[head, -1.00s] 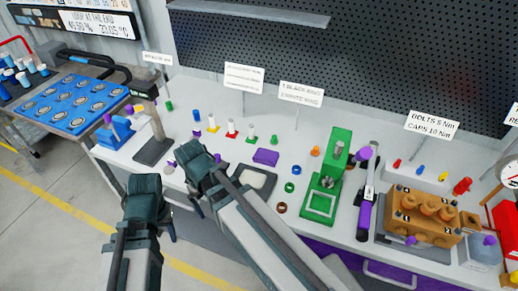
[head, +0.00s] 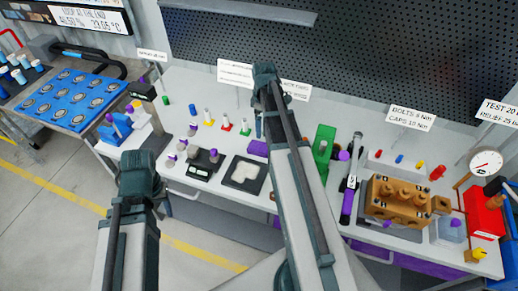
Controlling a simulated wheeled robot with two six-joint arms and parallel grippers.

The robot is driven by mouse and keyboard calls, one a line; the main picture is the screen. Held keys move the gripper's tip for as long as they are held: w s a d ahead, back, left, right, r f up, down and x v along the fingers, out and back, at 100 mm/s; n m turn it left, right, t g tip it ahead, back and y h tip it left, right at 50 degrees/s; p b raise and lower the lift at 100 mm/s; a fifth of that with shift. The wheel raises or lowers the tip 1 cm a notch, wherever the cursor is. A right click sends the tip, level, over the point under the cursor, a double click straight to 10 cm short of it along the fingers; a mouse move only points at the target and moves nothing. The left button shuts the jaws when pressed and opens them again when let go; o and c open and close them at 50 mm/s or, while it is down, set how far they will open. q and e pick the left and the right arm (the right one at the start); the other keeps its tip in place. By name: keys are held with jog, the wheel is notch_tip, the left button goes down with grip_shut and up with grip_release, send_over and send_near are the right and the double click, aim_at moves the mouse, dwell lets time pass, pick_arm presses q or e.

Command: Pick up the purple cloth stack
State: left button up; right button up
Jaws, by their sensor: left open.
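The purple cloth stack (head: 257,147) is a small flat purple block lying on the white bench in the head view, behind the dark tray. My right forearm covers the space at its right edge. My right gripper (head: 263,95) is farther back, above the bench near the white signs; its jaws are too hidden to judge. My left gripper (head: 150,188) is open and empty at the bench's front left edge, well to the left of the stack and apart from it.
A dark tray with a white pad (head: 244,172) lies in front of the stack. Small coloured parts stand on the bench to its left. A green press (head: 322,146), partly hidden, and an orange-brown pump block (head: 398,200) stand to the right. The perforated panel (head: 360,65) closes the back.

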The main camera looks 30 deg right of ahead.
jog(key=b, duration=0.7)
send_over(261, 147)
jog(key=f, duration=0.8)
jog(key=shift+s+d, duration=0.1)
jog(key=shift+s, duration=0.2)
jog(key=shift+f, duration=0.1)
jog(key=shift+b, duration=0.3)
jog(key=f+b, duration=0.5)
jog(key=shift+w+f, duration=0.15)
jog(key=shift+w, duration=0.05)
jog(key=shift+c, duration=0.2)
jog(key=c, duration=1.2)
